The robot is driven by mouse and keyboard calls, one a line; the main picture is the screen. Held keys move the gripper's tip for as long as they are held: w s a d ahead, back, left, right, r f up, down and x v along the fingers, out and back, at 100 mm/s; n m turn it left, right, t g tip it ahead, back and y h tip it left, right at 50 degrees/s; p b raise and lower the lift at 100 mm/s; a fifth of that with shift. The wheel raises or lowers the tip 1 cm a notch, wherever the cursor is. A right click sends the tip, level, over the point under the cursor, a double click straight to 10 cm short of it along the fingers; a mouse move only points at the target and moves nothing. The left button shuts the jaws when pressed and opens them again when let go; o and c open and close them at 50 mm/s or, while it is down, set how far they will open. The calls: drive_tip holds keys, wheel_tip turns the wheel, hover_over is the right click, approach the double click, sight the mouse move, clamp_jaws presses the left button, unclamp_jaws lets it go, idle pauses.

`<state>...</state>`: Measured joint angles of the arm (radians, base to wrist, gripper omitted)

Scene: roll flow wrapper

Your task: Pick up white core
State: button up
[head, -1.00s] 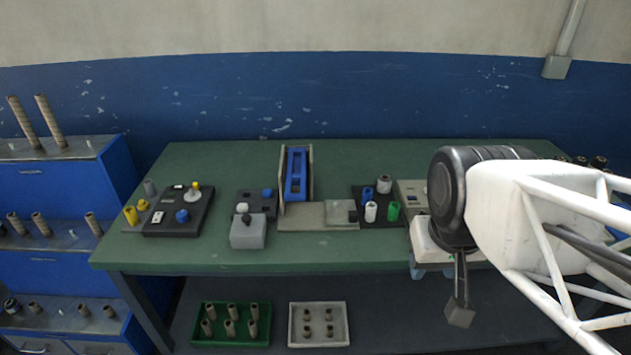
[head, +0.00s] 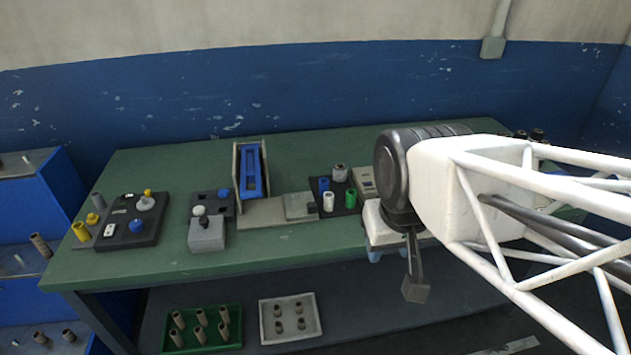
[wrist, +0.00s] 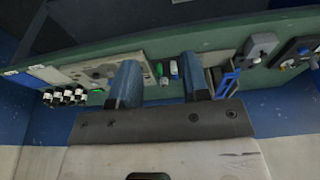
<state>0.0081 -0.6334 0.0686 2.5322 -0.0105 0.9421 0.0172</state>
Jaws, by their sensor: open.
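The white core (head: 328,201) stands upright on a small black tray (head: 346,209) on the green table, right of the middle. A blue core (head: 323,186) and a green core (head: 351,198) stand beside it. A pale grey-white roll (head: 340,173) is just behind. My gripper (head: 415,288) hangs at the table's front edge, right of the tray and apart from it. In the wrist view my gripper (wrist: 159,62) has its two blue-grey fingers spread, with nothing held between them. The green core (wrist: 173,68) shows beyond the fingers.
A stand with a blue frame (head: 251,172) rises left of the tray. A grey box (head: 207,233) and a black control panel (head: 131,223) sit further left. A green bin (head: 201,325) and a white bin (head: 291,318) with brown cores lie on the lower shelf.

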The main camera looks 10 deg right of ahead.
idle(0.3)
drive_tip(key=o, duration=0.5)
drive_tip(key=m+g, duration=0.3)
drive_tip(key=m, duration=1.4)
hover_over(329, 202)
drive_tip(key=w, duration=0.2)
wheel_tip(329, 202, down, 21)
drive_tip(key=shift+w+d+f, duration=0.1)
drive_tip(key=shift+d+f, duration=0.2)
drive_tip(key=shift+f, duration=0.05)
